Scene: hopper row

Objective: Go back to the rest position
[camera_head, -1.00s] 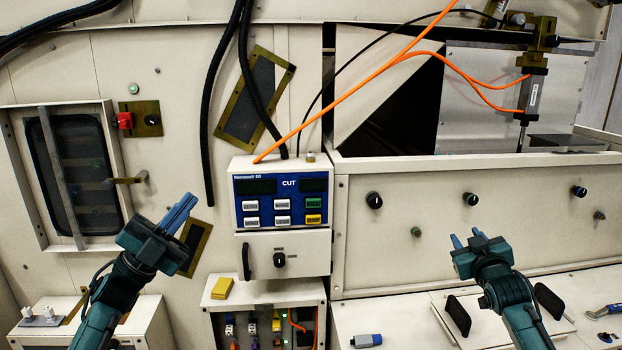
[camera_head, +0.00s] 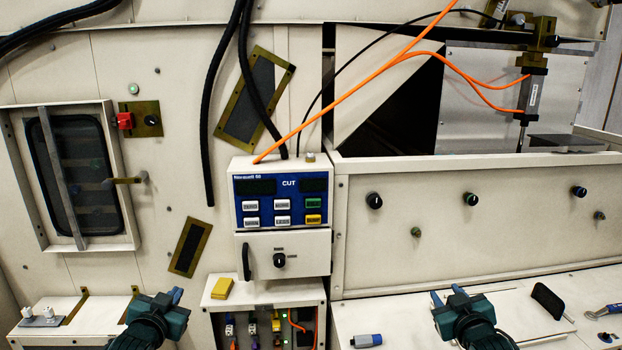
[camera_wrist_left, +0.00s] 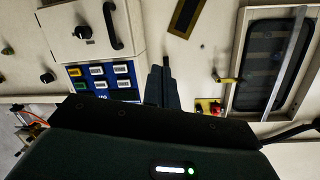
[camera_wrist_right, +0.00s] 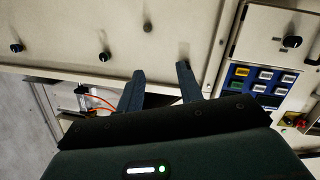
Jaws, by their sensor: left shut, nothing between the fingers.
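My left gripper (camera_head: 176,295) is low at the left in the head view, in front of the lower cabinet. Its blue fingers are together and empty; they also show shut in the left wrist view (camera_wrist_left: 160,85). My right gripper (camera_head: 448,294) is low at the right in the head view, over the white work surface. In the right wrist view its two fingers (camera_wrist_right: 160,85) stand apart with nothing between them. Neither gripper touches the panels.
The blue control box (camera_head: 282,198) stands at the centre above a small door with a black knob (camera_head: 279,260). A yellow block (camera_head: 221,288) lies on the open-fronted cabinet. A blue-grey cylinder (camera_head: 367,341) and a black handle (camera_head: 547,301) are on the right surface.

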